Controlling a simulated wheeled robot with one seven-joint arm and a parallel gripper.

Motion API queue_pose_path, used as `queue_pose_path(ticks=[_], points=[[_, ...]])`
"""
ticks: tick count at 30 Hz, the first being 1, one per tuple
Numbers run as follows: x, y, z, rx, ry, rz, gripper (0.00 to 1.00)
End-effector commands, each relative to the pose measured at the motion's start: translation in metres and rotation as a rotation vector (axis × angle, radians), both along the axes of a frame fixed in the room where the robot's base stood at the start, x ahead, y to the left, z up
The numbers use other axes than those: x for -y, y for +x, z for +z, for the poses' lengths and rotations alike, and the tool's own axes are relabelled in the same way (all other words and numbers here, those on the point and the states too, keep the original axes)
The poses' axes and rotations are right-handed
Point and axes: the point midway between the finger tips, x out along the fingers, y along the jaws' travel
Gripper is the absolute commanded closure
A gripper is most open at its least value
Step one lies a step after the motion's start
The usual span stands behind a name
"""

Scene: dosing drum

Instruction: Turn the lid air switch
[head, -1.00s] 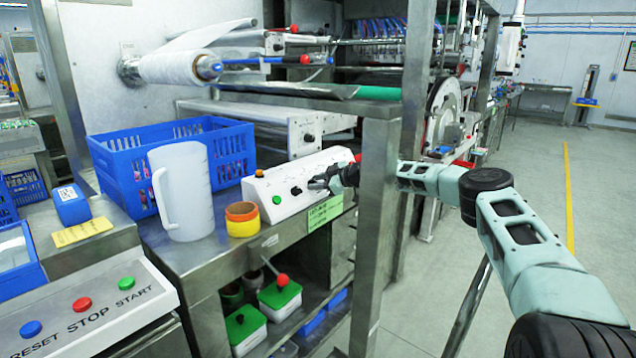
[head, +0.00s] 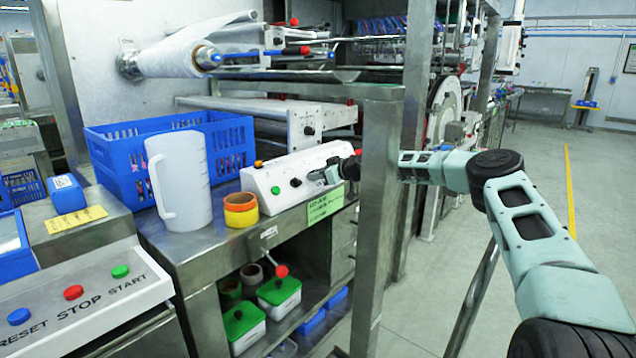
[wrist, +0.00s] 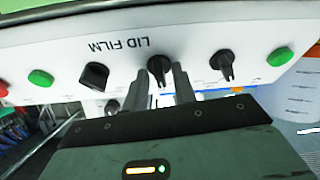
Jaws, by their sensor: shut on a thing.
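A white control box (head: 275,186) stands on the metal bench, with black turn knobs and coloured buttons on its sloped face. In the wrist view its panel (wrist: 195,78) appears upside down, with the label "LID FILM" near the middle knob. My gripper (wrist: 162,76) is shut on that middle black knob (wrist: 158,66), one finger on each side. Another black knob (wrist: 94,76) is to its left and a third (wrist: 222,64) to its right, both free. In the head view my gripper (head: 317,175) is at the box's right part, and its fingers hide the knob they hold.
A metal post (head: 379,200) stands just in front of my forearm. A white jug (head: 183,185), tape rolls (head: 241,210) and a blue crate (head: 130,170) are left of the box. Green buttons (wrist: 280,56) flank the knobs. The floor at right is clear.

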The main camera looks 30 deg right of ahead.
Motion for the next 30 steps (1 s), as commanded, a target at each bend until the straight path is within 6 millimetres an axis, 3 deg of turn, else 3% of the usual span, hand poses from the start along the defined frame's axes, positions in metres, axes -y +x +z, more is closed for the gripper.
queue_pose_path(ticks=[15,30], points=[[-0.0021,-0.0004,0.0004,-0.128,0.355,-0.265,0.96],[-0.0018,-0.0003,0.0011,-0.189,0.524,-0.39,0.96]])
